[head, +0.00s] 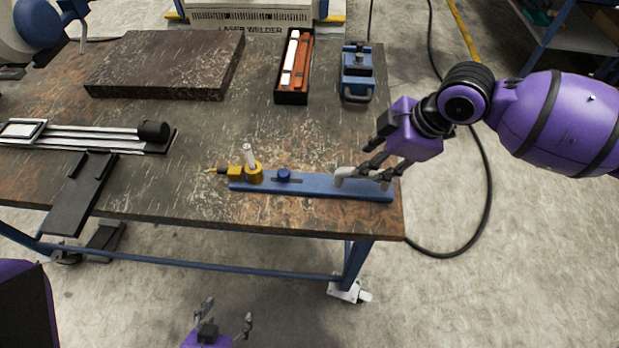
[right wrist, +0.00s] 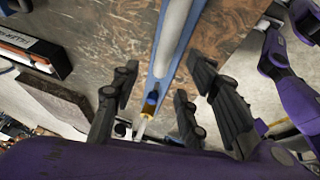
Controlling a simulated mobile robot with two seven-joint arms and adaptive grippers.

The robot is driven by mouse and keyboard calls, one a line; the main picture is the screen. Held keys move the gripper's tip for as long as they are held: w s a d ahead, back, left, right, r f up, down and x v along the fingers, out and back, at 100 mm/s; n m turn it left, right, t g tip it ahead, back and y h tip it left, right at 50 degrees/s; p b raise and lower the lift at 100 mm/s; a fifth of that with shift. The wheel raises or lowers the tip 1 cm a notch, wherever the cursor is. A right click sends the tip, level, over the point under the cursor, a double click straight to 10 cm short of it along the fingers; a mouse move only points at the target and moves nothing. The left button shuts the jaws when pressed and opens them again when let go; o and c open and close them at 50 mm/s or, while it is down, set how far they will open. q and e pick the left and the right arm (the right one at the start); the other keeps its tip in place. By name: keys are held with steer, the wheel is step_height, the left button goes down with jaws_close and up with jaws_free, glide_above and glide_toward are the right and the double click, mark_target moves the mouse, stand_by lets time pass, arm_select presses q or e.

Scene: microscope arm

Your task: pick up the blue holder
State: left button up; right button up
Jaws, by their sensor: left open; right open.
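A long blue bar-shaped holder (head: 310,186) lies along the front right edge of the worktable. It carries a yellow clamp (head: 254,174) with an upright pale pin, a blue knob (head: 283,175) and a grey rounded piece (head: 347,173) toward its right end. My right gripper (head: 376,170) is open over that right end. In the right wrist view, the open fingers (right wrist: 163,72) sit on either side of the blue bar (right wrist: 152,82) and a grey rod (right wrist: 176,30); contact cannot be told. My left gripper (head: 228,311) is open and empty, low in front of the table.
A blue device (head: 357,72) stands at the back right, beside a black box (head: 293,95) with red and white contents. A dark stone slab (head: 165,62) lies at the back left. A rail assembly (head: 90,138) is at left. The table's middle is clear.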

steer(key=x, duration=0.6)
steer(key=shift+s+a+f, duration=0.1)
steer(key=shift+s+a, duration=0.15)
steer(key=shift+a, duration=0.05)
steer(key=shift+c, duration=0.3)
jaws_close()
